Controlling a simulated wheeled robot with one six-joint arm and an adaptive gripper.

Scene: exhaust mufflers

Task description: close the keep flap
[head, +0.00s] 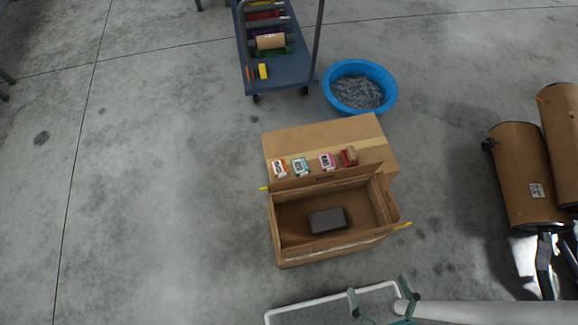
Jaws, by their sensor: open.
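An open cardboard box (330,247) stands on the floor at the middle right. Its top is open, and a dark grey block (327,220) lies on its bottom. A long cardboard flap (318,181) stands raised along the box's back edge. I see no label naming the keep flap. Yellow tabs stick out at the box's back left (264,188) and front right (403,226). My gripper (378,287) is at the bottom edge, in front of the box and apart from it. Its greenish fingers are spread, with nothing visible between them; its lower part is cut off.
A taped cardboard box (300,138) behind carries several small packs (327,161). A blue basin (360,87) and a blue cart (277,68) stand farther back. Brown mufflers (525,185) are at the right. The floor at left is clear.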

